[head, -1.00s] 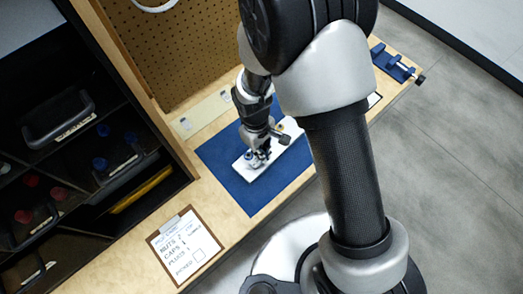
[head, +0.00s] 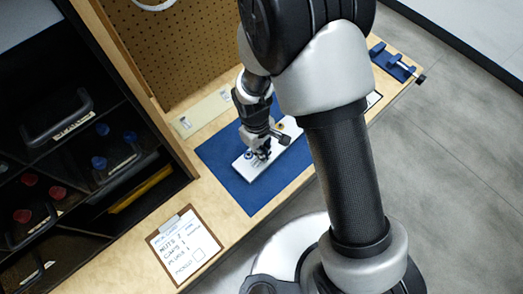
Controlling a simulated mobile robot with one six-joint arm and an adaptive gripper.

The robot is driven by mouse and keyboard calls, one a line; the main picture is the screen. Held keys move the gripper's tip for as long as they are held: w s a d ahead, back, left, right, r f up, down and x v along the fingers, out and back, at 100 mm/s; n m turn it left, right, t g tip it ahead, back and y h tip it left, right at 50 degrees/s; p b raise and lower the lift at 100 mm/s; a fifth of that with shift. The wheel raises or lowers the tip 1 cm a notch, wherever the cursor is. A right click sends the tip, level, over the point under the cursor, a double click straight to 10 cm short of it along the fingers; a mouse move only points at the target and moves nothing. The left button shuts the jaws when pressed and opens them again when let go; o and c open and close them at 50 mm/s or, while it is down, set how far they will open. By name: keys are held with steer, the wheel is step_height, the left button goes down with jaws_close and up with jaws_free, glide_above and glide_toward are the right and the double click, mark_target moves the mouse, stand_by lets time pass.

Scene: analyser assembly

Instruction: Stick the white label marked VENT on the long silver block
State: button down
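A long pale silver-white block (head: 243,166) lies on the blue mat (head: 228,183). My gripper (head: 262,155) points down at the block's near part, and the fingertips are at or just above its top. Whether they touch it, and whether they hold anything, is too small to tell. Small fittings (head: 248,155) sit on the block beside the gripper. A pale strip (head: 205,112) behind the mat carries small white pieces, one at its left end (head: 185,122). I cannot read VENT on any piece.
A clipboard with a handwritten list (head: 184,247) lies at the bench's front left. Dark shelving with bins (head: 75,150) stands to the left, and a pegboard (head: 185,50) behind. A blue clamp-like fixture (head: 392,62) sits at the far right. The mat's front part is clear.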

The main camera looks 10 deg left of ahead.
steer(key=shift+f+b, duration=0.35)
steer(key=shift+f, duration=0.4)
stand_by(1.9)
steer(key=c, duration=2.3)
jaws_free()
steer(key=o, duration=0.6)
steer(key=shift+o, duration=0.3)
steer(key=o, duration=0.5)
steer(key=shift+r, duration=0.15)
steer(key=shift+r+p, duration=2.75)
steer(key=shift+r, duration=0.65)
